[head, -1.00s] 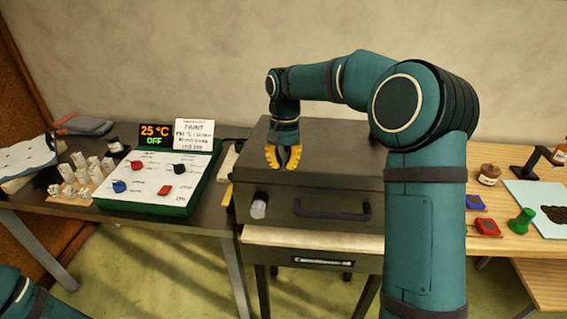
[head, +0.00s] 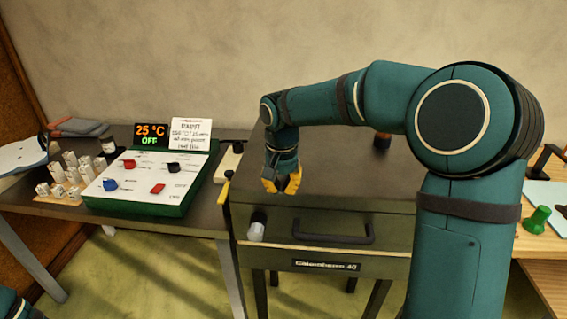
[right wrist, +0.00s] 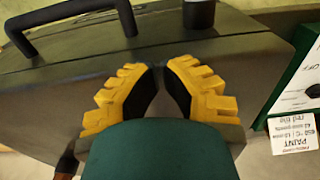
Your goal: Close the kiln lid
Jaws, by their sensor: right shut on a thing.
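My right gripper (head: 283,190) is at the left part of the lid, near the front edge. In the right wrist view its yellow fingers (right wrist: 160,75) are drawn in against the lid (right wrist: 40,110), with the handle (right wrist: 85,22) apart from them. Exactly what lies between the fingertips is hard to see. My left gripper is out of view.
A green-edged control panel (head: 150,178) stands left of the kiln, with a display (head: 151,136) reading 25 °C OFF and a paint card (head: 190,135). Small white blocks (head: 72,175) are further left. A green pin-shaped piece (head: 537,219) is on the right table.

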